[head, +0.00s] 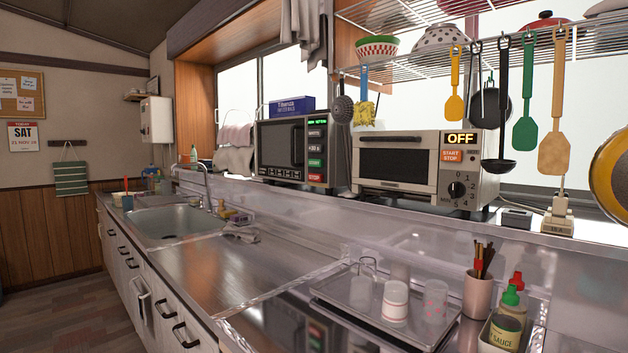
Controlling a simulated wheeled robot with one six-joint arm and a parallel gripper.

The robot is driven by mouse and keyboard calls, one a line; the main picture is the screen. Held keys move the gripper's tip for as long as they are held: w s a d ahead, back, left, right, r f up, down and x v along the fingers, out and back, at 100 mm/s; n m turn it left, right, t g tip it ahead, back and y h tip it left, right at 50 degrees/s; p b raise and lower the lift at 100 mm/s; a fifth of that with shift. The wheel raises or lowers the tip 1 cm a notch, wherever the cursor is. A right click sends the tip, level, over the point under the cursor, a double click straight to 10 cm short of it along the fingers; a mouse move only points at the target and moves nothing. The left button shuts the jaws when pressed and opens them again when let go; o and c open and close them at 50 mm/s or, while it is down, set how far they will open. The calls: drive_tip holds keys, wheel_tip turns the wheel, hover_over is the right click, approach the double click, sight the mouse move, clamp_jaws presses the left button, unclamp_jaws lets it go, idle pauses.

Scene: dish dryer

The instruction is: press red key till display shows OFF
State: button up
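A white dish dryer (397,164) stands on the raised ledge behind the counter. My gripper does not show in this view.
Utensils hang from the wire shelf (400,45); a black ladle (499,165) hangs just right of the dryer. A metal tray (340,308) with cups, a utensil holder (477,296) and sauce bottles (508,320) stand on the counter. The counter left of the tray is clear.

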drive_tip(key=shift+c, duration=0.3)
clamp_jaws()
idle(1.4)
